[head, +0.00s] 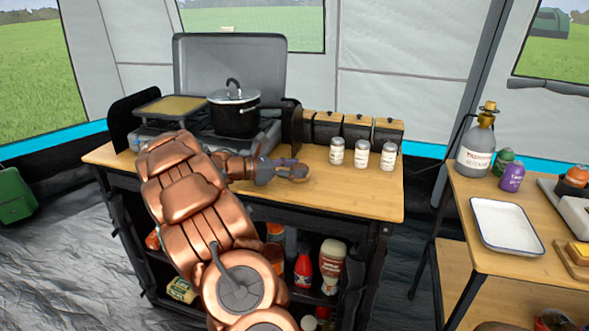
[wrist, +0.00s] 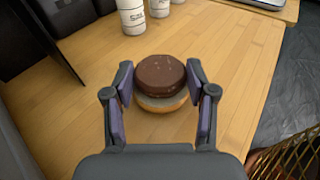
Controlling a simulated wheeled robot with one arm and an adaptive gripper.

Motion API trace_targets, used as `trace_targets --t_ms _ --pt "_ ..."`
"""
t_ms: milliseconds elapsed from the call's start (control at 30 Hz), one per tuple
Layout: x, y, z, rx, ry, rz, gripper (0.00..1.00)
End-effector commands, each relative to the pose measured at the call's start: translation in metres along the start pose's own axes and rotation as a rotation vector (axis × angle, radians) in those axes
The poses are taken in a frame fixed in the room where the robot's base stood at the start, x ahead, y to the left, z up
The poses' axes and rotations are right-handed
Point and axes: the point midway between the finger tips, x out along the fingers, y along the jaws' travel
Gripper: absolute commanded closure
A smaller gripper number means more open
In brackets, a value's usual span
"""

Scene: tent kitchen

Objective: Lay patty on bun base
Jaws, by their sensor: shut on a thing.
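The dark brown round patty (wrist: 160,75) is between my gripper's fingertips (wrist: 160,80) in the wrist view, and the fingers are shut on it. The tan bun base (wrist: 163,106) shows just below the patty, with a pale upper face, over the wooden counter. The patty overlaps the bun base in this view, and I cannot tell whether they touch. In the head view my gripper (head: 286,169) is low over the counter (head: 340,197), right of the stove. Patty and bun are too small there to tell apart.
A camp stove with a black pot (head: 235,113) stands behind and left of my gripper. Several white-labelled jars (head: 361,155) stand at the counter's back. A second table to the right holds a white tray (head: 505,226). The counter's right part is clear.

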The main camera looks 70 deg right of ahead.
Motion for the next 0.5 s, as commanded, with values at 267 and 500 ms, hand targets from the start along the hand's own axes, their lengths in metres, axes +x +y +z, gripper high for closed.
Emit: trace_targets --t_ms 267,500 --pt "0.0007 0.0 -0.0037 0.0 0.001 0.0 0.32" --pt "0.0007 0.0001 -0.0037 0.0 0.0 0.0 0.19"
